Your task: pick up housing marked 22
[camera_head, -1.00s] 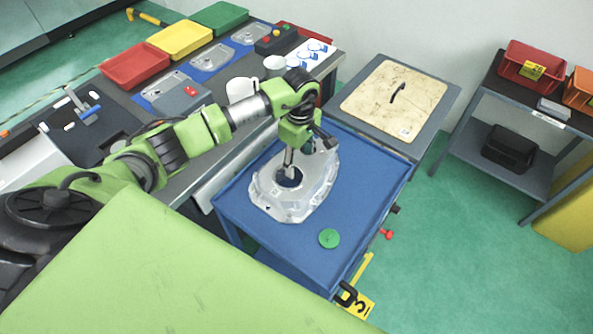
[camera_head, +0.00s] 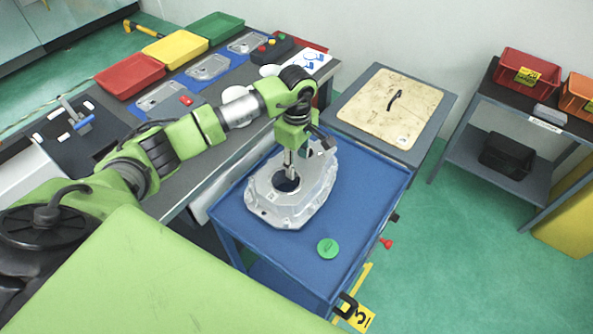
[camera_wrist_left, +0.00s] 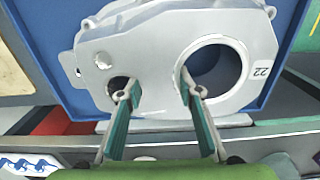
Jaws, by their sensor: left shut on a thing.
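The housing (camera_head: 262,201) is a silvery aluminium casting on the blue cart top (camera_head: 300,262). In the left wrist view the housing (camera_wrist_left: 155,52) shows the mark 22 beside its large round bore. My left gripper (camera_head: 288,170) is over the housing, pointing down. In the wrist view my left gripper (camera_wrist_left: 158,90) is shut on the wall between the large bore and a smaller hole, one finger at each opening. I cannot tell whether the housing is clear of the cart top. My right gripper is not in view.
A green disc (camera_head: 328,248) lies on the cart near the housing. A grey stand with a beige board (camera_head: 392,108) adjoins the cart behind. The workbench on the left holds red (camera_head: 130,76), yellow (camera_head: 176,48) and green trays (camera_head: 216,27). A shelf with bins (camera_head: 527,70) stands right.

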